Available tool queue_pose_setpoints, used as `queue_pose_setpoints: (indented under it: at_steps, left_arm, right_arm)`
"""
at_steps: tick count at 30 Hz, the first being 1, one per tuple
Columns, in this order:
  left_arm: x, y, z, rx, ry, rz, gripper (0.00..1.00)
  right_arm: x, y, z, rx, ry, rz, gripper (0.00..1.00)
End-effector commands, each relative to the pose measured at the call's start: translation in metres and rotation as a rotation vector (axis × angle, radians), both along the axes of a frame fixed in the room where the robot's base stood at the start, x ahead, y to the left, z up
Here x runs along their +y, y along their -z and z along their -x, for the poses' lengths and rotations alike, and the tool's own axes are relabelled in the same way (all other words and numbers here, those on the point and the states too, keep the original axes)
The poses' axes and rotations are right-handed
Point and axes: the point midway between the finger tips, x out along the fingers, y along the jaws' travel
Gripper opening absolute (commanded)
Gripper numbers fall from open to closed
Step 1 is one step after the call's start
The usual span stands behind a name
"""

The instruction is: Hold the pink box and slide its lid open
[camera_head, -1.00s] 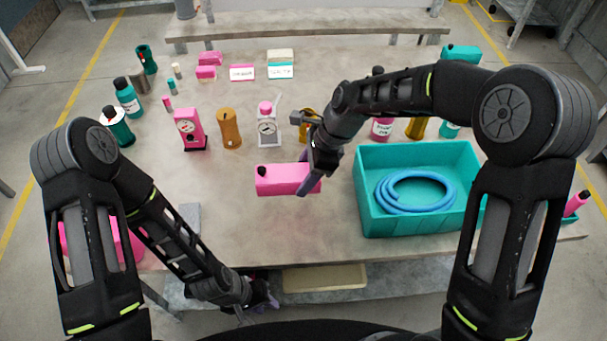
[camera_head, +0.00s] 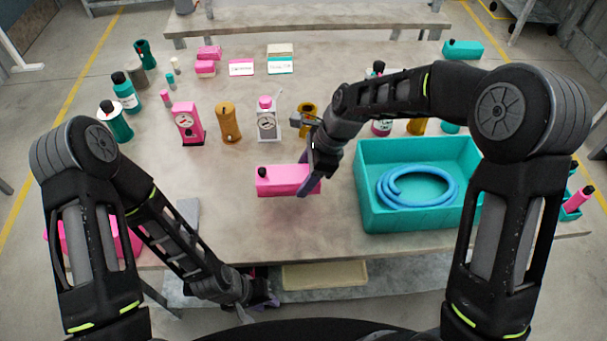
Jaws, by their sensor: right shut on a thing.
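The pink box (camera_head: 282,181) is a long block with a black knob on its top left. It is in the middle of the head view, over the front half of the table. My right gripper (camera_head: 310,180) is shut on its right end, and the fingers hide that end. My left gripper (camera_head: 262,301) is low in the view, below the table's front edge and apart from the box. Its fingers are dark and small, so I cannot tell whether they are open or shut.
A teal tray (camera_head: 372,210) with a coiled blue hose (camera_head: 418,205) stands right of the pink box. Pink, orange and grey pumps (camera_head: 188,124) stand behind it. Bottles (camera_head: 126,93) are at the left.

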Motion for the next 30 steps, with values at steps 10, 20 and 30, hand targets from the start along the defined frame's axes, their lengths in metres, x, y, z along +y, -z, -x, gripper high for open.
queue_pose_setpoints:
  at_steps: [10,20,30]
  left_arm:
    - [-0.001,0.007,-0.001,-0.003,0.000,0.002,0.28]
    - [-0.001,0.012,-0.002,-0.005,0.001,0.003,0.28]
    - [-0.001,0.018,-0.002,-0.008,0.002,0.005,0.28]
  right_arm:
    - [0.000,0.012,0.000,0.000,0.000,0.000,0.00]
    - [0.000,0.021,0.000,0.000,0.000,0.000,0.00]
    - [0.000,0.031,0.000,-0.001,0.000,0.000,0.00]
